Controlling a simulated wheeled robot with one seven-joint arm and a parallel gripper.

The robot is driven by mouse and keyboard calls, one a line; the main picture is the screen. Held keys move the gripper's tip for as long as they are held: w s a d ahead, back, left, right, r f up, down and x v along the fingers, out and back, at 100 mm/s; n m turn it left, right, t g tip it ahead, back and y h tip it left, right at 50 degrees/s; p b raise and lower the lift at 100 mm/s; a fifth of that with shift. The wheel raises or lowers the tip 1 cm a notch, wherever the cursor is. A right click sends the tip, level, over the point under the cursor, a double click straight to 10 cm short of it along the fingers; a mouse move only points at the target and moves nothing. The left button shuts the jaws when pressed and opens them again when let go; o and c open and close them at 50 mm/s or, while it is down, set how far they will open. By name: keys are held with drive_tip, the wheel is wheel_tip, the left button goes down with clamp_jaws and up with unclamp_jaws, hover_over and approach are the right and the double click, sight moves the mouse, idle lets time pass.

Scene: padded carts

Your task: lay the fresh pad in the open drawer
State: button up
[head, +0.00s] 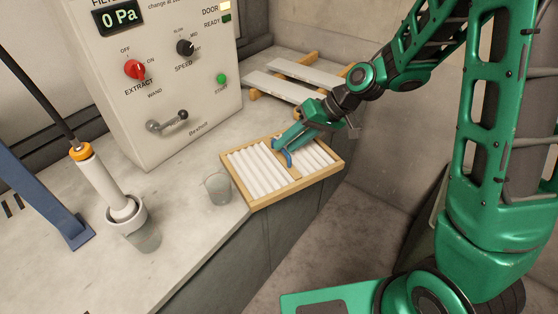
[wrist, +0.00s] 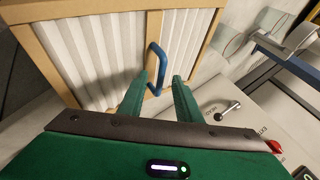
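The pad (head: 258,170) is a wooden frame with white pleats on both sides of a middle bar and a blue handle (head: 288,159). It lies at the counter's right edge in the head view. In the wrist view the pad (wrist: 95,62) fills the upper left, with the blue handle (wrist: 161,62) on its middle bar. My gripper (wrist: 166,78) is open, with the handle in view between its fingers; I cannot tell whether they touch it. In the head view my gripper (head: 281,143) is just over the pad. I cannot make out an open drawer.
A wooden rack (head: 290,80) with pale slats is at the back. A clear cup (head: 218,188) and a wand (head: 105,180) in a holder stand left of the pad.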

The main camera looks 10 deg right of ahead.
drive_tip(key=shift+a+f, duration=0.25)
drive_tip(key=shift+f, duration=0.05)
drive_tip(key=shift+c, duration=0.3)
clamp_jaws()
idle(1.0)
